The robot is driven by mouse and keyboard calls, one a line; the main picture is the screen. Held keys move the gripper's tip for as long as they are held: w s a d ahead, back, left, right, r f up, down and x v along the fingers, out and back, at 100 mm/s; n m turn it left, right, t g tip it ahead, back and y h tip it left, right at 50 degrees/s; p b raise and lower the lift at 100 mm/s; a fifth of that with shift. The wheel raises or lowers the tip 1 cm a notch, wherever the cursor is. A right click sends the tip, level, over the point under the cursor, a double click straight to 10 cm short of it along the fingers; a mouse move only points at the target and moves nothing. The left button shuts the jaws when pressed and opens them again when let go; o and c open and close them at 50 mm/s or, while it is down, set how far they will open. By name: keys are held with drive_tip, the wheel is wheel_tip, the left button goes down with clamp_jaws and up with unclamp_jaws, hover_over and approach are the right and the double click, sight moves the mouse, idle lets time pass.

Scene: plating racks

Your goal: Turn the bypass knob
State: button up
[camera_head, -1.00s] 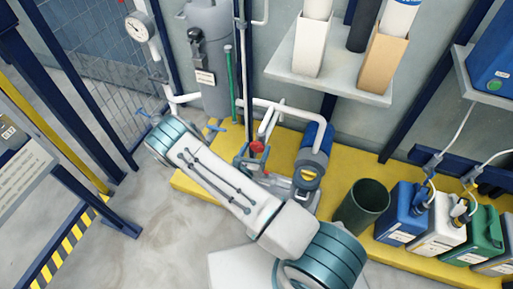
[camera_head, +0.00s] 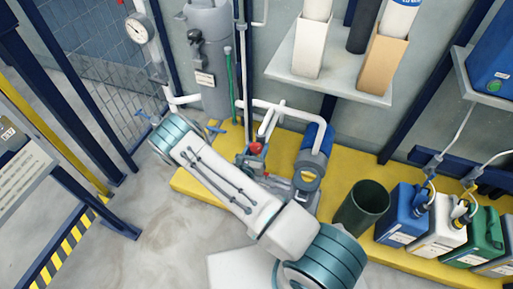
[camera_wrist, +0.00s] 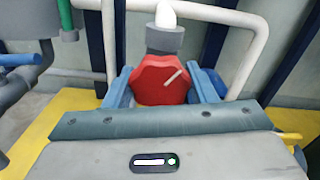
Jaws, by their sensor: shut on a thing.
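The bypass knob is a red, many-sided knob (camera_wrist: 150,88) with a pale pointer line slanting up to the right. It sits below a grey fitting with a white tip on the pipework. In the wrist view my gripper (camera_wrist: 163,84) is shut on the knob, with one blue finger on each side. In the head view the red knob (camera_head: 256,148) shows beyond my arm, in front of the white pipes. My gripper (camera_head: 252,158) is partly hidden there by the arm, and its fingertips are hard to make out.
A blue pump-like unit (camera_head: 312,155) stands right of the knob, and a dark green bin (camera_head: 362,207) further right. White pipes (camera_head: 285,108) run just behind. A grey cylinder (camera_head: 208,75) stands at the back left. Several jugs line the yellow platform (camera_head: 345,150).

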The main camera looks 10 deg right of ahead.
drive_tip(key=m, duration=0.4)
drive_tip(key=shift+p, duration=0.35)
drive_tip(key=shift+a+m, duration=0.1)
drive_tip(key=shift+m, duration=1.3)
drive_tip(key=shift+f, duration=0.1)
drive_tip(key=o, duration=1)
drive_tip(key=p+v, duration=0.2)
drive_tip(key=v, duration=1.1)
drive_tip(key=shift+s+a, duration=0.2)
drive_tip(key=shift+s, duration=0.15)
